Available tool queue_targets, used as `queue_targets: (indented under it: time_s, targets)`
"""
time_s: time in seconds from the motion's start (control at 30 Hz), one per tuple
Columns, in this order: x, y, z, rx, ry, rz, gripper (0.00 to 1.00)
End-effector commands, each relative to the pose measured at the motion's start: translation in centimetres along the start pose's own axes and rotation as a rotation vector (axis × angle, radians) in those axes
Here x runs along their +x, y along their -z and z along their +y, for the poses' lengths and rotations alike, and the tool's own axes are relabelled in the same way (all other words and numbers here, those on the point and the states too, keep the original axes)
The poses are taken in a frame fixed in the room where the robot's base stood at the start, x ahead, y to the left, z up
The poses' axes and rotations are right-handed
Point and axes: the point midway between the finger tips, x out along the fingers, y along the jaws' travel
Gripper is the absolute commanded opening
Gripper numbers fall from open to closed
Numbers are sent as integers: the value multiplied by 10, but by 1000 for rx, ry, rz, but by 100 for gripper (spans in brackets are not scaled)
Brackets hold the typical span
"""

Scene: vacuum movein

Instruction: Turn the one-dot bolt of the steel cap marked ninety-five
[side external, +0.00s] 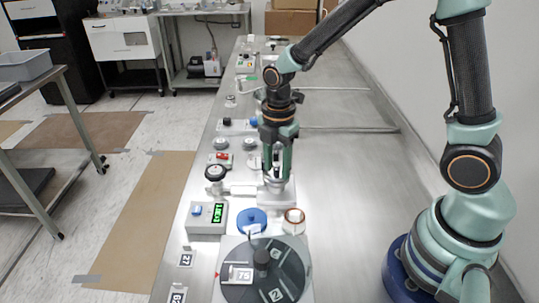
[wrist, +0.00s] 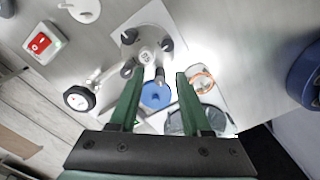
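A steel cap (wrist: 147,56) sits on a pale square plate in the wrist view, with several dark-headed bolts around it. A small mark on its top is too small to read, and I cannot make out dots on the bolts. One bolt (wrist: 160,76) lies in line with the space between my fingers. My gripper (wrist: 159,75) is open, its green fingers apart with nothing held. In the side view my gripper (side external: 277,178) points down over the pale plate (side external: 264,201); its fingers partly hide the cap. I cannot tell whether they touch it.
A pressure gauge (side external: 215,173) stands left of the plate. The bench right of the plate is clear.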

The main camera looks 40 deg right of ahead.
Motion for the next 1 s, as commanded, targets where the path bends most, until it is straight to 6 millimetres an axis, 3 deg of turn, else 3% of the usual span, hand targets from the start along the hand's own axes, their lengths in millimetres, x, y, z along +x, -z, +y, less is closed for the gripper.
queue_targets:
  time_s: [0.27,0.7,1.0]
  targets:
    - [-13,0,1,-1,-4,0,48]
    - [-97,0,1,0,-6,0,48]
    - [-121,0,0,0,-1,0,48]
